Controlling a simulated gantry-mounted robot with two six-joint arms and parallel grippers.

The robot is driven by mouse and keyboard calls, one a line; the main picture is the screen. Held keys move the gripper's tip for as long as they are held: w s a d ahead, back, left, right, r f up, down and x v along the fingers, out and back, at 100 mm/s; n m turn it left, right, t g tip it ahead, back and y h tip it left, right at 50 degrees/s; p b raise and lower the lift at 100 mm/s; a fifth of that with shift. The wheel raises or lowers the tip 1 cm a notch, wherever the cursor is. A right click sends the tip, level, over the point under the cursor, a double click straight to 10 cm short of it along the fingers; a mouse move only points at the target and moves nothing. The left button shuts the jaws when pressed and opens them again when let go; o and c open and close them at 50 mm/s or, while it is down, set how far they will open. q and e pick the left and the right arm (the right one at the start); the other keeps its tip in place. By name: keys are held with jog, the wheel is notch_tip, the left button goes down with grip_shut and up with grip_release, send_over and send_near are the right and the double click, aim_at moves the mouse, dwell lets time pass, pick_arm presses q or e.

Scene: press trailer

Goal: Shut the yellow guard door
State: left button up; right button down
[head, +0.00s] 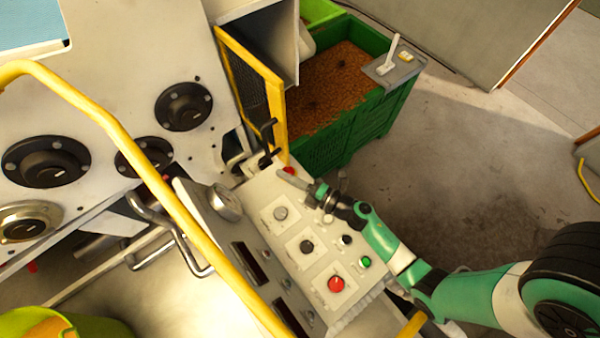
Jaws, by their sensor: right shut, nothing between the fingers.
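The yellow-framed guard door (276,99) with dark mesh stands open at an angle, in front of a pale box-like housing at the top middle. A dark handle (268,131) sits near its lower edge. My right gripper (312,185) is shut and empty. It is over the far end of the control panel, below and to the right of the door in the picture, and appears apart from it. My left gripper is not in view.
The control panel (265,188) carries several knobs and buttons, including a red button (336,284). A yellow rail (150,175) crosses the left side. A green crate (345,140) of brown grains stands behind the door, with a grey lever box (395,70) on its rim. Open floor lies right.

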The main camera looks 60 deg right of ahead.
aim_at(287, 163)
jog(key=w+d, duration=0.1)
jog(key=d, duration=0.1)
jog(key=w+d, duration=0.1)
jog(key=shift+w+d+p, duration=0.1)
jog(key=shift+d+p, duration=0.2)
jog(key=shift+d, duration=0.05)
